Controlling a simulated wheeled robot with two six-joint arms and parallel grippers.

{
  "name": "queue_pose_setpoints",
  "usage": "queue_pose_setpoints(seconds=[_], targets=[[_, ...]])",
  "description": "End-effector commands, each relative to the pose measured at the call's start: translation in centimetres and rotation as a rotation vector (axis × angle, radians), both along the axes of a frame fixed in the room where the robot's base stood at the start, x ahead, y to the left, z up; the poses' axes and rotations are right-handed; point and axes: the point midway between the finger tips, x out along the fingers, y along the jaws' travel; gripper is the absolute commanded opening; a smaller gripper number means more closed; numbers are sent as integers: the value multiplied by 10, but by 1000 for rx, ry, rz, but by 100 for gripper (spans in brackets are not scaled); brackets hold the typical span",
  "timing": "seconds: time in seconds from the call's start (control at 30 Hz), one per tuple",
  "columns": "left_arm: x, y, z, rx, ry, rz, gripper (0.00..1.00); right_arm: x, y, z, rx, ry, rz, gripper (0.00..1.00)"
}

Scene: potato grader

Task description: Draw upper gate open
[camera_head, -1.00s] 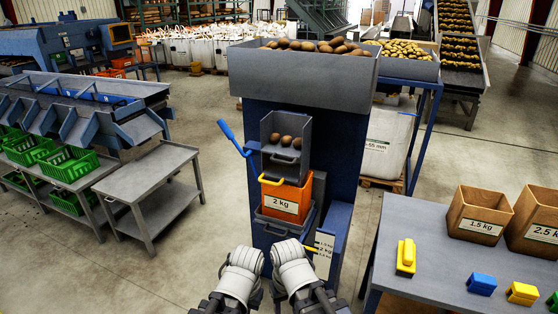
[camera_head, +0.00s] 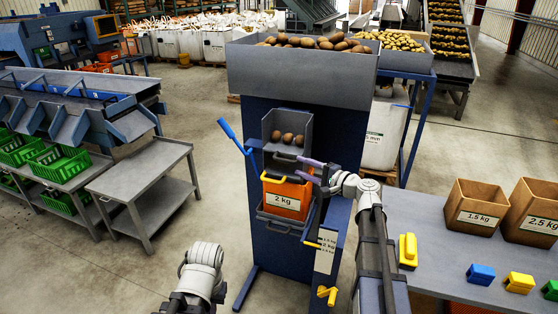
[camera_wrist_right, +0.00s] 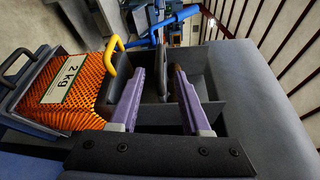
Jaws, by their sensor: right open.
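The grader's upper compartment (camera_head: 288,126) holds several potatoes behind a dark front with a dark handle. This dark handle (camera_wrist_right: 162,62) shows in the wrist view between and beyond the purple fingers. Below it in the head view, a yellow handle (camera_head: 270,179) sits above the orange 2 kg bag (camera_head: 284,199); it also shows in the wrist view (camera_wrist_right: 112,57). My right gripper (camera_head: 308,170) is open, in front of the compartment's right side, its fingers pointing at the handles. Contact cannot be told. My left arm shows at the bottom, its fingers out of view.
A blue lever (camera_head: 233,137) sticks out at the grader's left. The potato hopper (camera_head: 300,78) is above. A table (camera_head: 430,235) at right holds brown boxes and coloured blocks. A grey cart (camera_head: 140,180) stands at left, with clear floor between.

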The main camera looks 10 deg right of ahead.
Motion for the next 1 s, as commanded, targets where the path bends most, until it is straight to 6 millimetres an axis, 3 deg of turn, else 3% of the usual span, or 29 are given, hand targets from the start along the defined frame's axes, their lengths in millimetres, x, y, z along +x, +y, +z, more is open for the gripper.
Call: queue_pose_setpoints(seconds=[0.53, 1.0], targets=[[0, 0, -6, 0, 0, 0, 0, 56, 39, -7, -2, 1, 6, 47], [0, 0, -7, 0, 0, 0, 0, 64, 46, -7, -4, 1, 5, 47]])
